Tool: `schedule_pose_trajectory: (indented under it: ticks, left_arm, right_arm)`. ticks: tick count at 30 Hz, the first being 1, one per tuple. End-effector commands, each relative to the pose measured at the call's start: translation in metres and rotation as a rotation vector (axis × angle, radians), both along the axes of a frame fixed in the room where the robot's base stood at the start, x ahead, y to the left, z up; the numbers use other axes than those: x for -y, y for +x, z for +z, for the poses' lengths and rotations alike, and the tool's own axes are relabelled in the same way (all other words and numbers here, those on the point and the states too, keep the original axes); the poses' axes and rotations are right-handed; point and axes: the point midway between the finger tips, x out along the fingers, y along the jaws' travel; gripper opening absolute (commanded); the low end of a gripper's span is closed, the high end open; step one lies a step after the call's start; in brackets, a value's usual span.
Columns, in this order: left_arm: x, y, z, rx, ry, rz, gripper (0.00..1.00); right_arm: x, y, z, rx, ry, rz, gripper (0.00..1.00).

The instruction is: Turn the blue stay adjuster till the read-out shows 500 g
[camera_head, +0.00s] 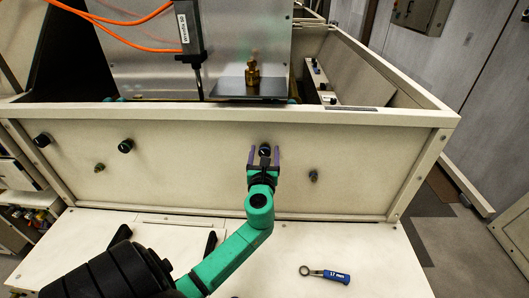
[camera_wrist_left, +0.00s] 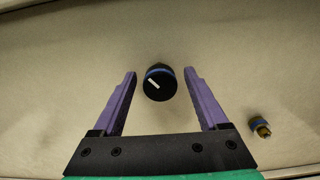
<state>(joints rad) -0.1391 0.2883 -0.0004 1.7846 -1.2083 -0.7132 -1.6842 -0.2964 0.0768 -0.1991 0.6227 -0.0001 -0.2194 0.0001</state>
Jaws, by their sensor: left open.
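A black knob with a blue ring and a white pointer mark (camera_wrist_left: 158,84) sits on the cream front panel. In the wrist view it lies between the purple fingertips of my left gripper (camera_wrist_left: 160,76), with a gap on each side. In the head view my left gripper (camera_head: 264,156) is open in front of this knob (camera_head: 265,149). A brass fitting with a blue band (camera_wrist_left: 261,128) is to its lower right and also shows in the head view (camera_head: 314,175). I cannot tell which is the stay adjuster. No legible read-out shows. My right gripper is out of view.
Two more black knobs (camera_head: 126,146) (camera_head: 42,140) and another brass fitting (camera_head: 99,167) are at the panel's left. A brass weight (camera_head: 252,76) stands on a dark plate above. A blue-handled 17 mm wrench (camera_head: 326,275) lies on the cream surface below, otherwise largely clear there.

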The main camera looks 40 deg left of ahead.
Motion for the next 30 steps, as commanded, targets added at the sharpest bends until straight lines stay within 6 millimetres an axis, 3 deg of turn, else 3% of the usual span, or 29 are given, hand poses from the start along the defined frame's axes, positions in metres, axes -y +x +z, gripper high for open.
schedule_pose_trajectory:
  ticks: [1,6,7,16,23,24,26,30]
  left_arm:
    - [0.0001,-0.0002,-0.0001,0.0,0.0,0.0,0.72]
    - [0.0002,-0.0003,-0.0001,0.0,0.0,0.0,0.07]
    - [0.0002,-0.0003,-0.0001,0.0,0.0,0.0,0.0]
    - [0.0003,-0.0006,-0.0012,0.107,-0.142,0.0,0.0]
    - [0.0004,-0.0007,-0.0007,0.114,-0.152,0.0,0.0]
    - [0.0004,-0.0007,-0.0007,0.114,-0.151,0.0,0.5]
    - [0.0004,-0.0007,-0.0007,0.114,-0.151,0.0,0.73]
    - [0.0004,-0.0007,-0.0004,0.114,-0.151,0.0,0.76]
  right_arm:
    - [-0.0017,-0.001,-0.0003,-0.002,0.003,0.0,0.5]
    - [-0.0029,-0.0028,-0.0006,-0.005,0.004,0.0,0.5]
    - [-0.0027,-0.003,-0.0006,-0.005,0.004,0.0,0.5]
    - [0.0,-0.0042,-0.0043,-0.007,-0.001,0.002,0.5]
    - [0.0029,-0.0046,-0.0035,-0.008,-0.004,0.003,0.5]
    - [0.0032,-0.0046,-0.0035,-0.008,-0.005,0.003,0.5]
    - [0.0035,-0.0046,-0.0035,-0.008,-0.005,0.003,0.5]
    - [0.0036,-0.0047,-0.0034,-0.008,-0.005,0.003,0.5]
